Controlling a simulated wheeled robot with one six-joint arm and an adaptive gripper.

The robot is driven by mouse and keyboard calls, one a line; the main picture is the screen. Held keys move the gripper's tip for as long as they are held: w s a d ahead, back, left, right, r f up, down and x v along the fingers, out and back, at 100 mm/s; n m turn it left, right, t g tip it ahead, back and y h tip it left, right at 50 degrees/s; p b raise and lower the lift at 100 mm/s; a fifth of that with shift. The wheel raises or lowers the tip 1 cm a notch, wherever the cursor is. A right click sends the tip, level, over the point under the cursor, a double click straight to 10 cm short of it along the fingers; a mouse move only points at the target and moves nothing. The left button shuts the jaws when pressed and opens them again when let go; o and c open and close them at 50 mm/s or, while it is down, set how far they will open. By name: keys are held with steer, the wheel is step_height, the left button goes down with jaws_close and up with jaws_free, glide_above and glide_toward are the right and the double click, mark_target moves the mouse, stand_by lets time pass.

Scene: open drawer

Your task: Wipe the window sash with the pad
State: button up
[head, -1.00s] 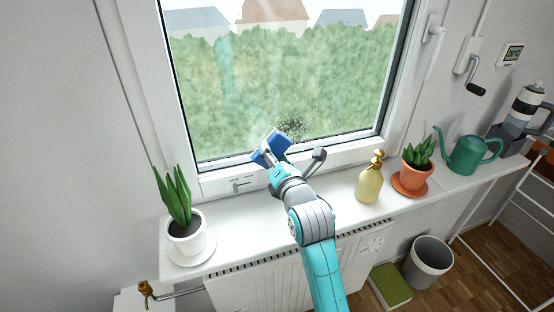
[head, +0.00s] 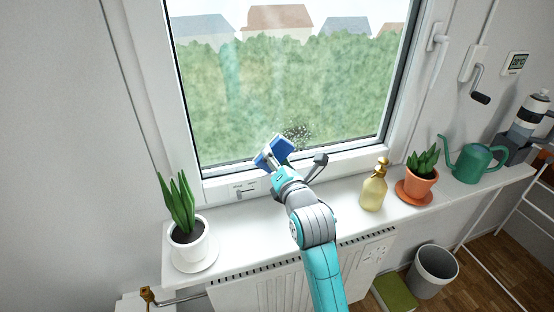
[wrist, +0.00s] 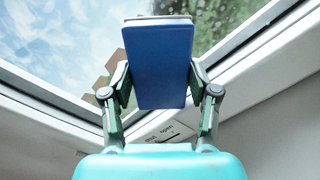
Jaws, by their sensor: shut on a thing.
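The window sash (head: 193,120) is white-framed with a large glass pane (head: 245,95). A patch of whitish specks (head: 296,132) shows low on the glass. The pad is a blue block (head: 277,148) held at the lower part of the window, just left of and below the specks. In the wrist view the pad (wrist: 158,65) is blue with a pale far edge, clamped between both fingers of my gripper (wrist: 160,88). The gripper (head: 272,157) is shut on it. I cannot tell whether the pad touches the glass.
The sill (head: 335,195) holds a white-potted plant (head: 188,240) at left, a yellow spray bottle (head: 374,187), a terracotta-potted plant (head: 421,180) and a green watering can (head: 472,162) at right. A window handle (head: 437,35) is on the right frame. A radiator (head: 265,290) is below.

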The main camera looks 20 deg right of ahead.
mark_target(288, 155)
steer(key=shift+w, duration=0.8)
steer(key=shift+s+d, duration=0.15)
steer(key=shift+d, duration=1.55)
steer(key=shift+w+d, duration=0.2)
steer(key=shift+d, duration=5)
steer(key=shift+r, duration=1)
steer(key=shift+a, duration=1.9)
steer(key=shift+a, duration=5.05)
steer(key=shift+w+r, duration=0.15)
steer(key=shift+r, duration=0.85)
steer(key=shift+c, duration=0.5)
steer(key=shift+d, duration=1.85)
